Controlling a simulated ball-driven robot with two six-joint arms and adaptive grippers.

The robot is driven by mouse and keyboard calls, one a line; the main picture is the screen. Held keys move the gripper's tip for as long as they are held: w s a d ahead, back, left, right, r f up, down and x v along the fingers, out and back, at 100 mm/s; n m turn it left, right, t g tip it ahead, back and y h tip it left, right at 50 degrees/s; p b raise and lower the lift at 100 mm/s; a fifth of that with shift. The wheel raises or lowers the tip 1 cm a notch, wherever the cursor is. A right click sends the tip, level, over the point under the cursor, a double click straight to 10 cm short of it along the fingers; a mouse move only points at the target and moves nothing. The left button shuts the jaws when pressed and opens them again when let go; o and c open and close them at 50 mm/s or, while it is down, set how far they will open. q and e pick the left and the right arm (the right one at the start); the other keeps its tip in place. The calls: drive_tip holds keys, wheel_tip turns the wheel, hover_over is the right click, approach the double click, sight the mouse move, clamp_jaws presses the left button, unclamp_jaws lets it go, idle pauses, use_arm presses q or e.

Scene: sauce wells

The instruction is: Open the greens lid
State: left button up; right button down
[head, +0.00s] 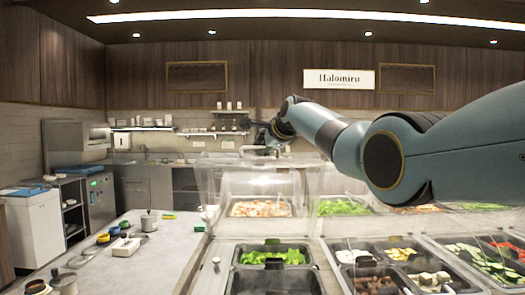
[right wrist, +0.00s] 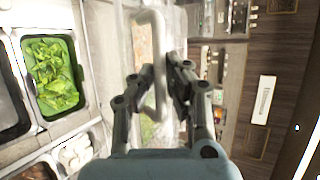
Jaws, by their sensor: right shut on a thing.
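The greens bin (head: 240,262) is at the front centre, with green leaves (head: 272,256) in it; the leaves also show at the left of the right wrist view (right wrist: 52,75). A clear lid panel (head: 208,185) appears to stand raised behind the bin; its edges are hard to make out. My right gripper (head: 262,140) is high at that panel's top edge. In the right wrist view my right gripper (right wrist: 156,78) is shut on a pale bar handle (right wrist: 150,20), which passes between its fingers. My left gripper is out of view.
Clear covers (head: 330,180) stand over food bins behind. More open bins with vegetables (head: 405,253) lie to the right.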

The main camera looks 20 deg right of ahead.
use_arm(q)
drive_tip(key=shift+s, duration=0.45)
use_arm(e)
drive_tip(key=shift+w+r, duration=0.15)
drive_tip(key=shift+r, duration=0.1)
drive_tip(key=c, duration=1.6)
unclamp_jaws()
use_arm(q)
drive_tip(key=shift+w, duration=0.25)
use_arm(e)
drive_tip(key=v, duration=1.2)
drive_tip(key=shift+f, duration=0.1)
